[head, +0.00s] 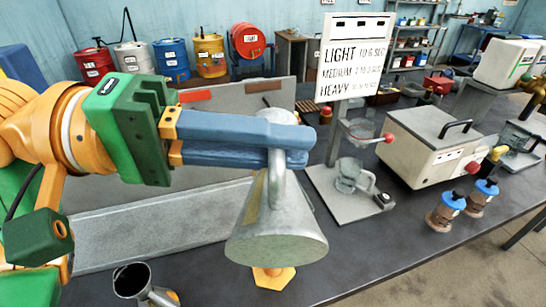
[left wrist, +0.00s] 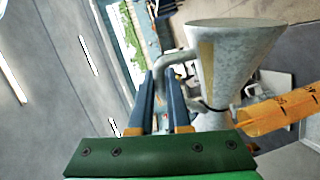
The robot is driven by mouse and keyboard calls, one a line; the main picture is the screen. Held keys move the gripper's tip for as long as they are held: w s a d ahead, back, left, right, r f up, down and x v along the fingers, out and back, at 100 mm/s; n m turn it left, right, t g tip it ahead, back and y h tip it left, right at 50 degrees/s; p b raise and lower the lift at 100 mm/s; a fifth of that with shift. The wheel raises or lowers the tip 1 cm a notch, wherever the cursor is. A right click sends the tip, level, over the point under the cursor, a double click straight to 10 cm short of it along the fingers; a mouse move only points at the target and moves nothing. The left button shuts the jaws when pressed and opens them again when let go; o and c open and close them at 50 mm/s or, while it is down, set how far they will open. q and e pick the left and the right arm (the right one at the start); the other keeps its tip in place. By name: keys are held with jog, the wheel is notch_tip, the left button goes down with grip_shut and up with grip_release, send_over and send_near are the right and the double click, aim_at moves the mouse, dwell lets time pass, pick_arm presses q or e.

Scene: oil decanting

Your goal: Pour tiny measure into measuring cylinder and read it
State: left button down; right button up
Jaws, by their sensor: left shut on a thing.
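My left gripper (head: 290,145) is shut on the handle of a grey metal conical measure (head: 275,225), held above the bench. The measure is tilted, its broad end toward the head camera; its mouth is hidden there. In the left wrist view the measure (left wrist: 232,60) also shows, its handle between the fingers (left wrist: 162,100). An orange cylinder with dark markings (left wrist: 285,110), seemingly the measuring cylinder, lies close beside the measure's narrow end in that view. Its orange hexagonal foot (head: 273,278) shows below the measure in the head view; the rest is hidden. I cannot see any liquid. My right gripper is not in view.
A small metal vessel (head: 132,280) stands at the near left. A glass beaker (head: 350,175) stands on a grey stand under a sign (head: 353,60). A white box (head: 430,140) and two blue-capped jars (head: 445,210) stand right. Bench room shows right of the measure.

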aim_at(273, 183)
pick_arm(q)
jog(key=shift+w+r+n+p, duration=0.85)
jog(key=shift+r+p, duration=0.1)
jog(key=shift+p, duration=0.95)
dwell(1.9)
jog(key=shift+w, duration=0.15)
dwell(0.3)
jog(key=s+f+b, duration=0.1)
jog(key=b, duration=0.1)
jog(key=s+f+m+b, duration=0.1)
jog(key=f+b, duration=0.1)
jog(key=b, duration=0.1)
jog(key=s+f+m+b, duration=0.1)
jog(key=f+b, duration=0.1)
jog(key=shift+m+b, duration=0.25)
jog(key=shift+b, duration=0.15)
jog(key=shift+s+r+t+p, duration=0.15)
jog(key=shift+r+t+p, duration=0.15)
jog(key=shift+r+p, duration=0.25)
jog(key=s+f+m+t+h+b, duration=0.1)
jog(key=s+f+m+b, duration=0.4)
jog(key=f+m+b, duration=0.8)
jog(key=shift+s+d+f+t+b, duration=0.15)
jog(key=shift+f+t+b, duration=0.75)
jog(key=shift+f+b, duration=2.2)
